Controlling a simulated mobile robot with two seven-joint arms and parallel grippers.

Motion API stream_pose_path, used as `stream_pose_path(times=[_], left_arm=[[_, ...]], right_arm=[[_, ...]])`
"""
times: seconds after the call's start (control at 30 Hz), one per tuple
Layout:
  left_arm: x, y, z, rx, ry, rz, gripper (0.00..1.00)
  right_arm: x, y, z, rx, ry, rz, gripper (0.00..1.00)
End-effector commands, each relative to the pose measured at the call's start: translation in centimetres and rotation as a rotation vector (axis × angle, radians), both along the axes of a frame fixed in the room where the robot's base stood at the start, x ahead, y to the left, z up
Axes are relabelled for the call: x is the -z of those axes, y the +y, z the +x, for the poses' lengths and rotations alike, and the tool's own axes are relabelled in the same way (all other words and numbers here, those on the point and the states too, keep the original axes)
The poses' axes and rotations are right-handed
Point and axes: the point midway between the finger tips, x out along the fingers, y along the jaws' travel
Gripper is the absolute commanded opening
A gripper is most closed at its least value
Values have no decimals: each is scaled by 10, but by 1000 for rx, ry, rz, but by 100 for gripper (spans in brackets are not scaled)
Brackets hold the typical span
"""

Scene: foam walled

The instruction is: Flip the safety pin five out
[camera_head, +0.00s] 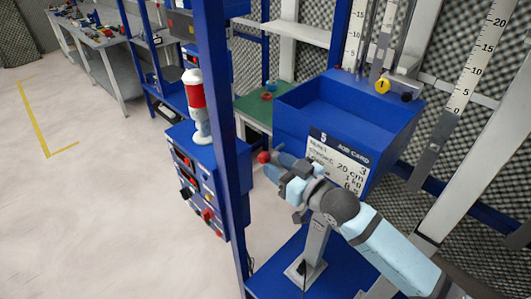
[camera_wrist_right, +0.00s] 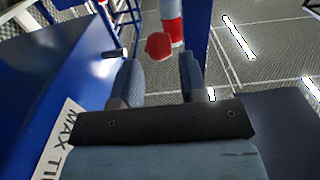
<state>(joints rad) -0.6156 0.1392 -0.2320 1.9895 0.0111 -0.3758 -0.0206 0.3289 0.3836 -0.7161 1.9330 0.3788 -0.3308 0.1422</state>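A red ball-shaped knob (camera_head: 263,157) shows just left of my right gripper's fingertips in the head view. In the right wrist view the red knob (camera_wrist_right: 158,46) appears beyond and between the two fingers, and what it is attached to is not clear. A short grey metal pin (camera_wrist_right: 115,53) sticks out from the blue box's side, by the left finger. I cannot tell whether the knob belongs to this pin. My right gripper (camera_head: 276,165) is open, its fingers (camera_wrist_right: 160,80) apart with nothing seen between them. My left gripper is not in view.
A blue open-topped box (camera_head: 345,105) with a job card (camera_head: 338,163) stands behind my right gripper. A blue post (camera_head: 222,130) and a control panel (camera_head: 197,185) with a red-and-white beacon (camera_head: 196,105) are at left. Open floor (camera_head: 80,200) lies farther left.

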Motion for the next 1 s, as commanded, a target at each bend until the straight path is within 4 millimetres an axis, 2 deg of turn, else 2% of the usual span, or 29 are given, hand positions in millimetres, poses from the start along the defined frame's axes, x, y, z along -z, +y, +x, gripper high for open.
stream_pose_path(times=[0.1, 0.23, 0.63, 0.67, 0.8, 0.83, 1.0], left_arm=[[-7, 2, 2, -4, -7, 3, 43], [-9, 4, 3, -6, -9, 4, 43], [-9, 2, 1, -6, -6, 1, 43], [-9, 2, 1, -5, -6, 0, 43], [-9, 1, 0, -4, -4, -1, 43], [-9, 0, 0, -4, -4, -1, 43], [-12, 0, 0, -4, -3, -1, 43]], right_arm=[[-2, 15, 15, 0, 1, 1, 40], [-1, 26, 25, 0, 1, 1, 40], [0, 31, 31, 0, 1, 1, 40], [0, 31, 31, 0, 1, 1, 37], [0, 31, 31, 0, 1, 1, 5], [0, 31, 31, 0, 1, 1, 0], [-1, 32, 30, 0, 1, 1, 0]])
